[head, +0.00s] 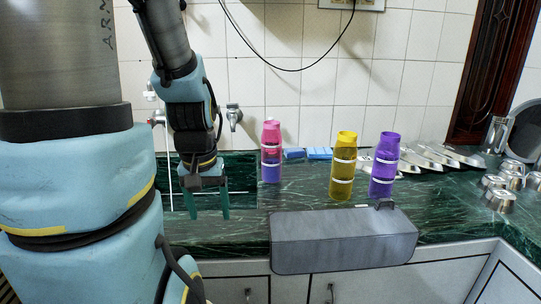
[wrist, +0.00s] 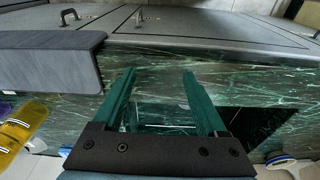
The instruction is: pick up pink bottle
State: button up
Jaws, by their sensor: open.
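The pink bottle (head: 271,152) stands upright on the green marble counter, near the tiled wall. It is pink at the top and purple at the bottom, with white bands. My gripper (head: 208,214) is open and empty, pointing down to the left of the bottle and apart from it. In the wrist view my gripper (wrist: 160,75) shows two green fingers spread over the counter, with nothing between them. I cannot make out the pink bottle in the wrist view.
A yellow bottle (head: 343,166) and a purple bottle (head: 384,165) stand to the right. A grey box (head: 343,241) is at the counter's front edge. Blue sponges (head: 319,153) lie behind. Metal cups (head: 500,198) are at far right. A tap (head: 234,115) is on the wall.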

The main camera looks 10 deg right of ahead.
aim_at(272, 138)
jog(key=k, duration=0.45)
jog(key=u, duration=0.45)
jog(key=k+u, duration=0.15)
jog(key=u, duration=0.75)
jog(key=k+l+u, duration=0.15)
jog(key=l, duration=0.3)
jog(key=k+l+u, duration=0.15)
jog(key=l, duration=0.25)
jog(key=k+l+u, duration=0.15)
jog(key=l, duration=0.25)
jog(key=k, duration=0.05)
